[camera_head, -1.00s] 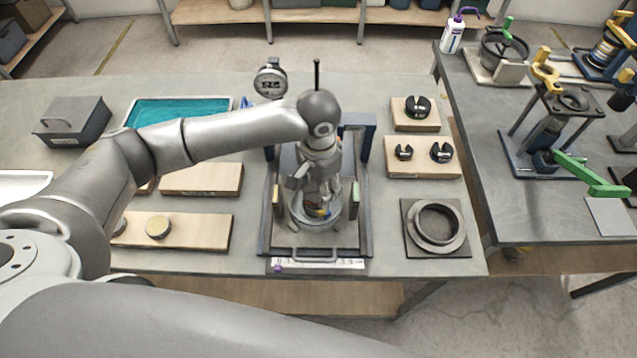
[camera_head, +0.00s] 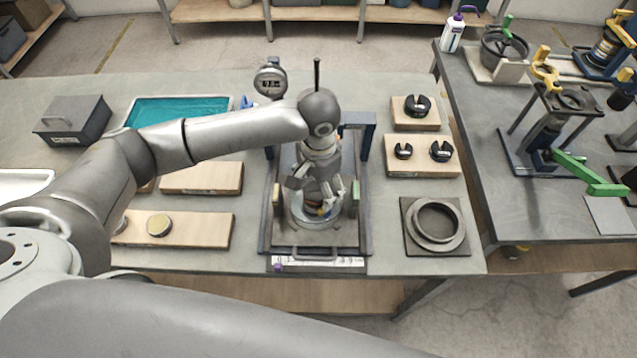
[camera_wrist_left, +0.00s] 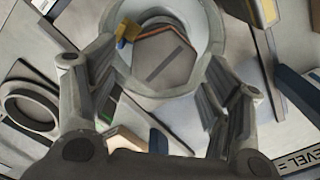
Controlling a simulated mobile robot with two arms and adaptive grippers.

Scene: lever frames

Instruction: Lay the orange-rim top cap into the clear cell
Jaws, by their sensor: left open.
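The clear cell (camera_head: 301,219) stands in the dark frame on the near middle of the bench, partly hidden by my left gripper. In the left wrist view its pale round wall (camera_wrist_left: 205,38) surrounds a grey plate with an orange-brown edge, which looks like the orange-rim top cap (camera_wrist_left: 160,62). It appears to lie within the cell's mouth; whether it is fully seated I cannot tell. My left gripper (camera_head: 320,193) is open just above the cell, with its fingers on opposite sides of the mouth. My right gripper is out of view.
The dark frame (camera_head: 265,235) has uprights close around the gripper. A dial gauge (camera_head: 270,82) stands behind. Wooden boards (camera_head: 190,232) lie left; boards with black slotted pieces (camera_head: 422,170) and a grey ring (camera_head: 436,225) lie right.

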